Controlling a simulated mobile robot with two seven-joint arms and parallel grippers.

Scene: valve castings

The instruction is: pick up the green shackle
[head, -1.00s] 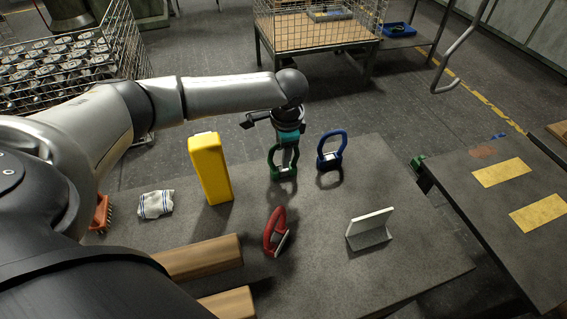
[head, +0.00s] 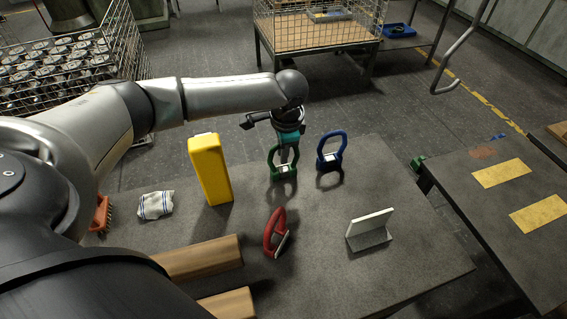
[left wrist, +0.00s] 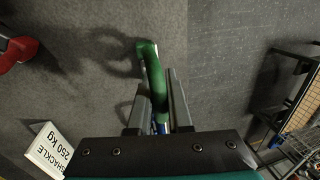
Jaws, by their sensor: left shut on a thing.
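The green shackle (head: 283,171) is upright at the far side of the grey worktable, left of the blue shackle. My left gripper (head: 285,157) reaches down over it from above and is shut on its bow. In the left wrist view the green bow (left wrist: 151,70) passes between the two grey fingers (left wrist: 157,95). I cannot tell whether the shackle's base touches the table. My right gripper is not in view.
A blue shackle (head: 331,152) stands close on the right. A red shackle (head: 275,232), white sign (head: 369,228), yellow block (head: 210,170), striped cloth (head: 155,205) and wooden blocks (head: 200,257) share the worktable (head: 420,250). The front right is clear.

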